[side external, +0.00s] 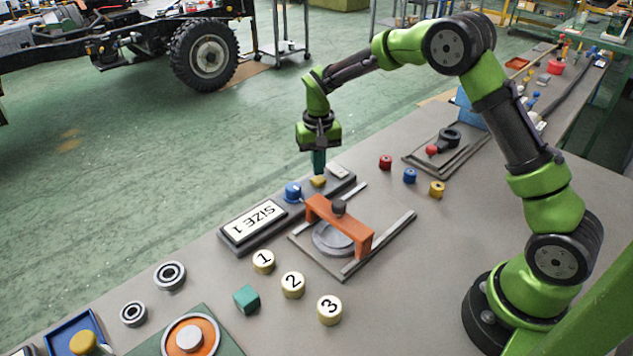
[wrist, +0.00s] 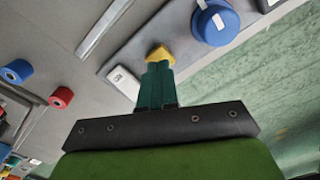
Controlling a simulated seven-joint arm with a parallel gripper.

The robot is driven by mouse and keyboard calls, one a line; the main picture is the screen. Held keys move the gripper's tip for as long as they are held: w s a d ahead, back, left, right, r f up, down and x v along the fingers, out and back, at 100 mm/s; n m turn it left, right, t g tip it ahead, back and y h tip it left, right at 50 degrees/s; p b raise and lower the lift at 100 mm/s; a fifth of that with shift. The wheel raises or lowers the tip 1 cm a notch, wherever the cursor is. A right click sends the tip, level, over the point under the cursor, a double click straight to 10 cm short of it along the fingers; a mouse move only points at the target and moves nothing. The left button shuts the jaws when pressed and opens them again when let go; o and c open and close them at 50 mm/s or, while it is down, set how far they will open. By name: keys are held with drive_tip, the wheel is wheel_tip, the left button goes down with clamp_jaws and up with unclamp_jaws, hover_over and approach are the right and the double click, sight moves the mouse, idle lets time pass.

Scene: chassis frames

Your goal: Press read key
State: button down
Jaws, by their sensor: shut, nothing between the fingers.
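A long grey panel (side external: 243,243) lies along the far edge of the bench with a white display (side external: 254,226) reading "SIZE 1". On it are a blue knob (side external: 293,191), a small yellow key (side external: 318,181) and a pale grey key (side external: 339,171). My gripper (side external: 319,171) points down with its dark green fingers together and empty, right above the yellow key. In the wrist view the fingertips (wrist: 158,68) overlap the edge of the yellow key (wrist: 160,53); I cannot tell whether they touch it. The pale key (wrist: 123,80) carries a small unreadable label.
An orange bridge (side external: 340,224) stands over a round metal plate beside the panel. Numbered discs (side external: 292,284) and a teal cube (side external: 247,298) lie nearer the front. Red (side external: 385,162), blue (side external: 410,175) and yellow (side external: 437,189) spools stand to the right. The bench's right middle is clear.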

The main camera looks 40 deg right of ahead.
drive_tip(key=shift+r, duration=0.1)
idle(0.4)
drive_tip(key=shift+r, duration=2.45)
drive_tip(key=shift+w, duration=0.1)
drive_tip(key=s+a+r+t, duration=0.1)
drive_tip(key=s+r, duration=0.3)
drive_tip(key=s, duration=0.4)
drive_tip(key=s+a+r+n+t+y, duration=0.1)
drive_tip(key=s+a+r+t, duration=0.1)
drive_tip(key=s+r, duration=0.3)
drive_tip(key=s+a+r+n+t+y, duration=0.1)
drive_tip(key=s+r+t, duration=0.3)
drive_tip(key=s, duration=0.9)
drive_tip(key=shift+s+a+r, duration=0.15)
drive_tip(key=shift+s+r, duration=0.05)
drive_tip(key=shift+r, duration=0.3)
